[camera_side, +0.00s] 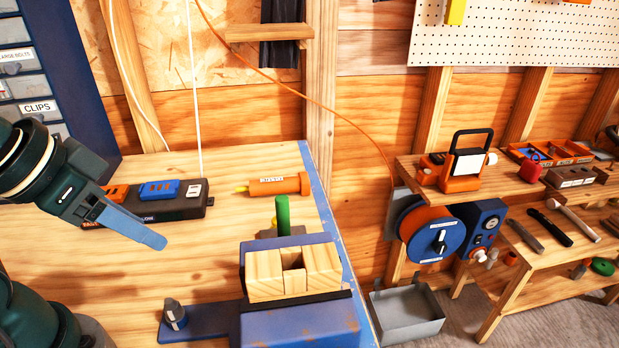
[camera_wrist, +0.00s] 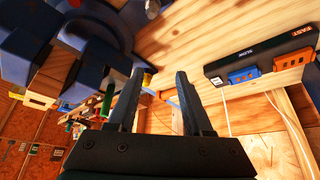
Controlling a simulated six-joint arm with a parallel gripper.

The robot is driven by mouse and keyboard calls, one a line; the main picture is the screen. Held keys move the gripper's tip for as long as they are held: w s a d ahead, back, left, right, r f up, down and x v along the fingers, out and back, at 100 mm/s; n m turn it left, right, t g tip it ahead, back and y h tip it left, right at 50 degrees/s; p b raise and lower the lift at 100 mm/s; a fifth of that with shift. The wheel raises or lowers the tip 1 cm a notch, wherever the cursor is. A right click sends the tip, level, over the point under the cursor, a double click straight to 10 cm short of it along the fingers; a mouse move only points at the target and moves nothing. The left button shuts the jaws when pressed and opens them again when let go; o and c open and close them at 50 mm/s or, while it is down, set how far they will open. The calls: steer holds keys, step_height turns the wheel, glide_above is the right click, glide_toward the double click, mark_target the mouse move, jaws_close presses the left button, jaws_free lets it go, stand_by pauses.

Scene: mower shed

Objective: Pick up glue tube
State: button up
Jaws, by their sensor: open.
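My gripper (camera_side: 153,240) is over the bench at the left, well apart from the tube and nearer the camera. In the wrist view my gripper (camera_wrist: 160,72) has its two dark fingers spread with nothing between them.
A blue vise with wooden jaw blocks (camera_side: 292,272) stands in front of the tube. A green upright rod (camera_side: 283,215) rises behind the vise. A black power strip (camera_side: 180,207) with orange and blue blocks lies left of the tube. Bare bench lies between strip and vise.

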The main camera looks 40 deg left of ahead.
steer(key=shift+o, duration=0.9)
